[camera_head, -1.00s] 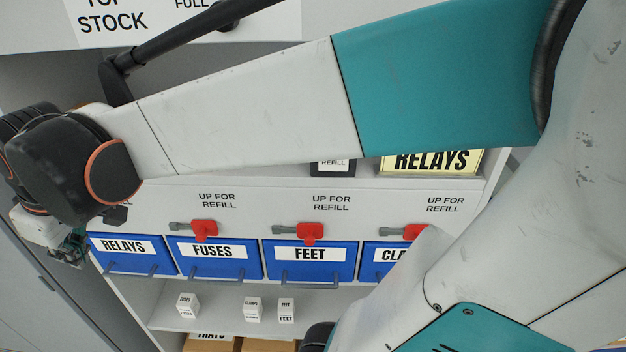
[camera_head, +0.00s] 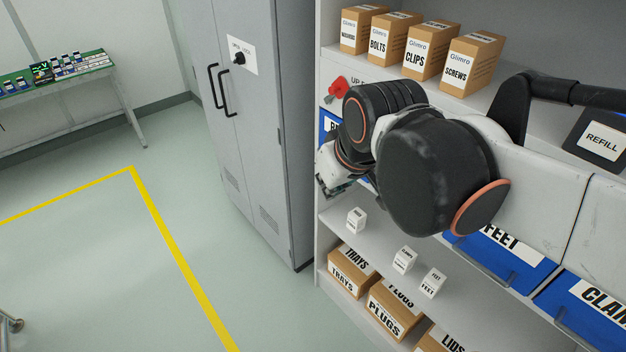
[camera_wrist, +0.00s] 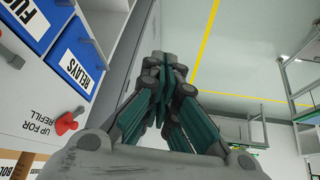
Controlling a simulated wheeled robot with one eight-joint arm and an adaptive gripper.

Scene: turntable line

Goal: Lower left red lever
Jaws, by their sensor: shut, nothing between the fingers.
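The left red lever (camera_head: 337,88) is on the shelf front above the leftmost blue bin (camera_head: 325,124), beside a partly hidden "UP FOR" label. In the wrist view the red lever (camera_wrist: 66,123) sits at the left, beside "UP FOR REFILL" and the blue RELAYS bin (camera_wrist: 75,60). Its exact tilt is hard to tell. My gripper (camera_head: 332,186) is below the lever, in front of the shelf's left edge, partly behind my wrist. In the wrist view my gripper's fingers (camera_wrist: 164,62) meet, empty, and are clear of the lever.
A grey cabinet (camera_head: 252,130) with black handles stands left of the shelf. Brown boxes (camera_head: 420,48) line the shelf above the levers. Small white boxes (camera_head: 403,260) stand on the lower shelf. The floor at left is open, with a yellow line (camera_head: 172,240) and a table (camera_head: 70,75) beyond.

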